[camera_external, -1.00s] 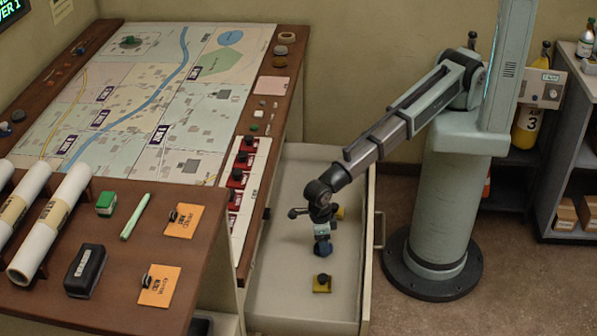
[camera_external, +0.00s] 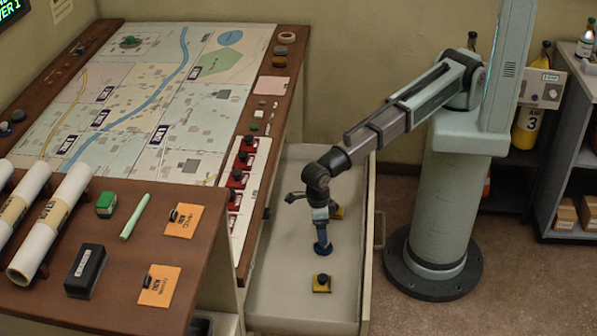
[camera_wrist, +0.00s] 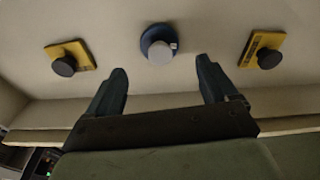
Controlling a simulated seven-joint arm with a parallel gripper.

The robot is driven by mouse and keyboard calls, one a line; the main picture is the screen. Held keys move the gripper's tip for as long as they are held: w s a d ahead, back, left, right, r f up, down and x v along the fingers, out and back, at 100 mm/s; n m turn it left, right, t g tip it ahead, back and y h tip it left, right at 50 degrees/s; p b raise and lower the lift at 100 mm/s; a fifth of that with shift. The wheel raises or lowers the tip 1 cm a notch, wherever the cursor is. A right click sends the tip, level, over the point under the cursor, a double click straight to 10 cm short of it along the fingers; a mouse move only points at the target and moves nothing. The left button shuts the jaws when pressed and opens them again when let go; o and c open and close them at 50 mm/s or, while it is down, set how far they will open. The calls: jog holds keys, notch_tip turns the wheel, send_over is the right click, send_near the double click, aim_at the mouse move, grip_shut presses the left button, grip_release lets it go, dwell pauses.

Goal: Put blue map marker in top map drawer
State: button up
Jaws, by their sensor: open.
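The blue map marker (camera_external: 323,249) stands on the floor of the open map drawer (camera_external: 290,300). In the wrist view the marker (camera_wrist: 149,37) shows a round blue base and a grey knob, just beyond the fingertips and centred between them. My gripper (camera_external: 320,222) is above the marker in the external view. Its two dark fingers are spread apart with nothing between them in the wrist view (camera_wrist: 160,67). The marker looks upright and clear of the fingers.
Two yellow markers with dark knobs (camera_wrist: 70,58) (camera_wrist: 264,51) lie in the drawer on either side of the blue one. The desk edge (camera_external: 256,190) borders the drawer at left, and the drawer's handled front (camera_external: 372,230) is at right.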

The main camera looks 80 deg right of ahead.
jog(key=shift+w+r, duration=0.2)
jog(key=shift+r, duration=1.3)
jog(key=shift+w+r, duration=0.15)
jog(key=shift+r, duration=1.3)
jog(key=shift+c, duration=0.5)
